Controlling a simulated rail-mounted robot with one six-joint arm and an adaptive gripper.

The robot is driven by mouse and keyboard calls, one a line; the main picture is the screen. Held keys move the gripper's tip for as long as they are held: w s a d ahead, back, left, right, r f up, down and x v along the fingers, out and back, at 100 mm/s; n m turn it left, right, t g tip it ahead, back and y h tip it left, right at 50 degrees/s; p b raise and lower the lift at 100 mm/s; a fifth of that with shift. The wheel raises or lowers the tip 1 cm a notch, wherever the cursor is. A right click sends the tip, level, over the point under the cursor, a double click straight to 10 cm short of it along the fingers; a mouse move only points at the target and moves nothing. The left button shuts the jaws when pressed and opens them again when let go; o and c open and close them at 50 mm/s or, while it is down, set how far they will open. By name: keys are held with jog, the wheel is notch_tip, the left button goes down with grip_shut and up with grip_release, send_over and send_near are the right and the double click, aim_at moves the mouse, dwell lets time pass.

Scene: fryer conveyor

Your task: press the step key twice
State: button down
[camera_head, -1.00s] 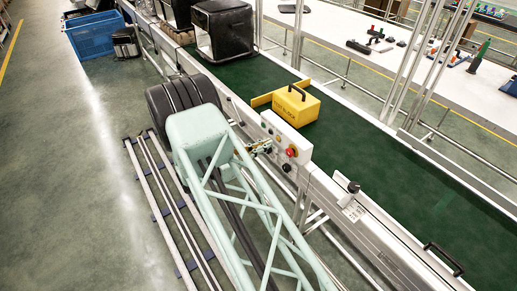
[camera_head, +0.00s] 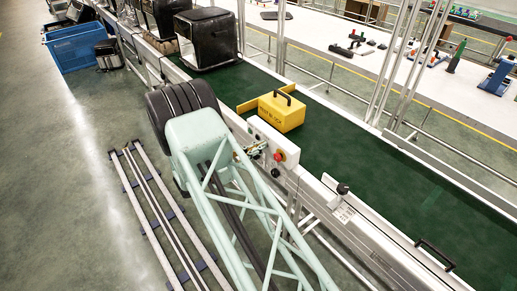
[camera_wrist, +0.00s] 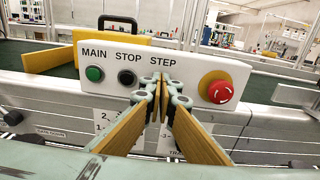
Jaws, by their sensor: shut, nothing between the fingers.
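The white control panel (camera_wrist: 70,68) carries the printed words MAIN, STOP and STEP in the wrist view; it also shows beside the belt in the head view (camera_head: 262,134). A green button (camera_wrist: 94,74) sits under MAIN and a black button (camera_wrist: 126,77) under STOP. The step key under STEP is hidden behind my fingers. My gripper (camera_wrist: 163,86) is shut and empty, its tips in front of the panel just below the word STEP. I cannot tell whether the tips touch the key. In the head view my gripper (camera_head: 257,150) is small at the panel's front.
A red emergency stop button (camera_wrist: 220,92) on a yellow base sits right of my fingers. A yellow block with a handle (camera_head: 282,110) stands on the green conveyor (camera_head: 345,150) behind the panel. Black boxes (camera_head: 207,38) stand farther up the belt. A blue crate (camera_head: 75,47) is on the floor.

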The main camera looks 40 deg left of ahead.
jog(key=shift+w, duration=0.25)
jog(key=shift+s, duration=0.1)
jog(key=v, duration=1.4)
jog(key=shift+p, duration=0.35)
jog(key=shift+s+r, duration=0.1)
dwell(4.3)
